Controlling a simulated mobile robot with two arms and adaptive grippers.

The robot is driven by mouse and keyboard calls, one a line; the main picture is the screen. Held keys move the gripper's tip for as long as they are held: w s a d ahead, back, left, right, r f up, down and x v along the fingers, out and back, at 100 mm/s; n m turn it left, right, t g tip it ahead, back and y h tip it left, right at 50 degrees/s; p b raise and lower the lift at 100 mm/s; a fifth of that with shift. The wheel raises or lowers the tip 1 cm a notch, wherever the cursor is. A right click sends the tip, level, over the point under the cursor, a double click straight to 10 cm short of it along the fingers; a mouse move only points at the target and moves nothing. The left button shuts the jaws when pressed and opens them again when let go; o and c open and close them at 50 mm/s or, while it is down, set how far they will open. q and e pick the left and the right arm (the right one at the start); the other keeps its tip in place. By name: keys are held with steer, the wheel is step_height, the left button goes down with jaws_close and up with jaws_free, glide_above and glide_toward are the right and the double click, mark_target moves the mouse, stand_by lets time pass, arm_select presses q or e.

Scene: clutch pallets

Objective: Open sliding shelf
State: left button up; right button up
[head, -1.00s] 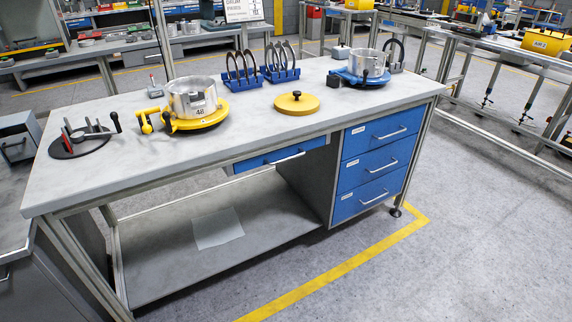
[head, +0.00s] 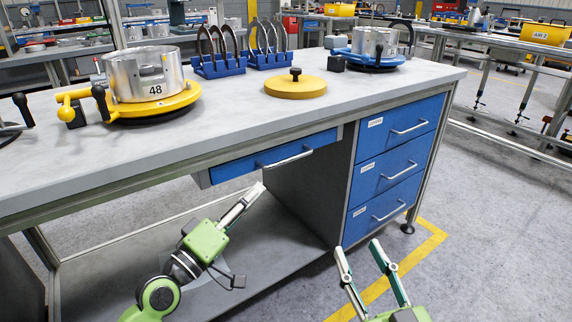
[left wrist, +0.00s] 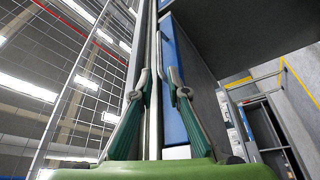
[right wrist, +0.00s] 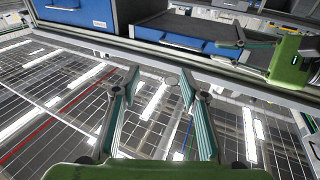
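The sliding shelf is a shallow blue drawer (head: 240,169) under the worktop in the head view, with a pale bar handle (head: 290,159). It appears closed. My left gripper (head: 259,190) is just below and in front of it, fingers pointing up toward the handle, apart from it in the head view. In the left wrist view its fingers (left wrist: 157,75) are spread, with a pale bar behind the gap and the blue front (left wrist: 172,60) beside it. My right gripper (head: 357,246) is open and empty, low in front of the drawer cabinet; its spread fingers show in the right wrist view (right wrist: 160,78).
A cabinet with blue drawers (head: 395,165) stands right of the shelf. On the worktop (head: 230,120) are a yellow clutch fixture (head: 150,108), a yellow disc (head: 296,90), blue ring racks (head: 220,68) and a blue fixture (head: 368,60). Floor at the right is free.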

arm_select(q)
glide_toward(288, 160)
steer(key=f+x, duration=0.1)
steer(key=x, duration=0.8)
steer(key=shift+w+r+b, duration=0.2)
steer(key=shift+r+b, duration=0.05)
steer(key=shift+b, duration=0.1)
steer(key=shift+w+d+r, duration=0.15)
steer(key=shift+w+d, duration=0.15)
steer(key=shift+w, duration=0.2)
arm_select(e)
steer(key=shift+s+a+r+t+y, duration=0.1)
steer(key=shift+s+r+t+y, duration=0.2)
steer(key=shift+r, duration=0.45)
steer(key=shift+s+r+t+h, duration=0.1)
steer(key=shift+r+t, duration=0.35)
steer(key=shift+r, duration=0.35)
steer(key=shift+s+a+r+t+y, duration=0.1)
steer(key=shift+s+r+t+y, duration=0.2)
steer(key=shift+r, duration=0.45)
steer(key=shift+w, duration=0.15)
arm_select(q)
jaws_close()
